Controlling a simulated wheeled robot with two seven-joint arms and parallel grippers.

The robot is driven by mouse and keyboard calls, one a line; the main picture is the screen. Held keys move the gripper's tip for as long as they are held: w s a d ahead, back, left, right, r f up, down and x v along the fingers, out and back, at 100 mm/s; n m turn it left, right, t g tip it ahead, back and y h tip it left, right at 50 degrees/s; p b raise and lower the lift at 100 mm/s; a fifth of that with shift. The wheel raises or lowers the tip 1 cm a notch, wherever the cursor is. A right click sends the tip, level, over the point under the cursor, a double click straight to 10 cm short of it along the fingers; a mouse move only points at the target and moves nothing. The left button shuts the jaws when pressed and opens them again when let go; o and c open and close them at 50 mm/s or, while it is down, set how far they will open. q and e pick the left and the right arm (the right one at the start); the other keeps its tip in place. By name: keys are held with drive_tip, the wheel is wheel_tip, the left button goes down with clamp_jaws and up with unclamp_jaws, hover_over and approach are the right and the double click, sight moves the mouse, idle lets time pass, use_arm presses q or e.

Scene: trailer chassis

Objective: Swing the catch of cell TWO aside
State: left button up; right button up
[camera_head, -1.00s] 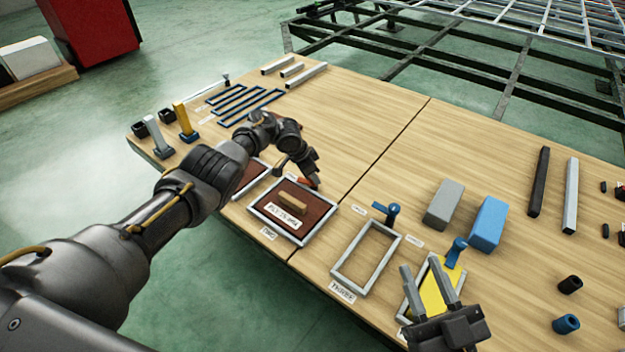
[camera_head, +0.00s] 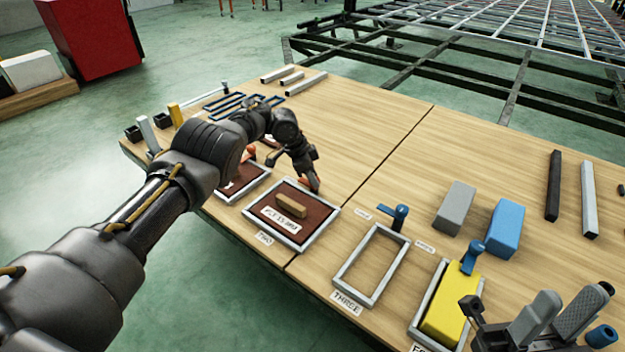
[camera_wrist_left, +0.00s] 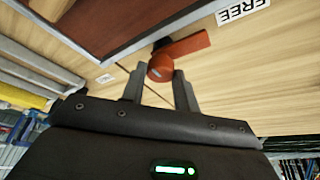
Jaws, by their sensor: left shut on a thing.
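Cell TWO (camera_head: 329,228) is a grey frame holding a dark red-brown plate with a wooden handle (camera_head: 292,206) and a white label. Its orange-red catch (camera_head: 315,184) stands at the frame's far edge. In the left wrist view, the catch's lever (camera_wrist_left: 188,46) lies over bare wood beside the frame and points toward the FREE label (camera_wrist_left: 243,10). My left gripper (camera_wrist_left: 158,80) is shut on the catch at its round end; the fingers partly hide it in the head view. My right gripper (camera_head: 562,308) is open and empty, right of the yellow block.
Empty cell THREE (camera_head: 352,293) with a blue catch (camera_head: 400,216) is right of cell TWO. A yellow block (camera_head: 452,305) sits in the cell beyond, with another blue catch (camera_head: 472,258). Grey (camera_head: 455,208) and blue (camera_head: 505,228) blocks stand behind. The table's back middle is clear.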

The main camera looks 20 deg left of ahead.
idle(0.4)
use_arm(q)
drive_tip(key=o, duration=1)
drive_tip(key=shift+a, duration=0.1)
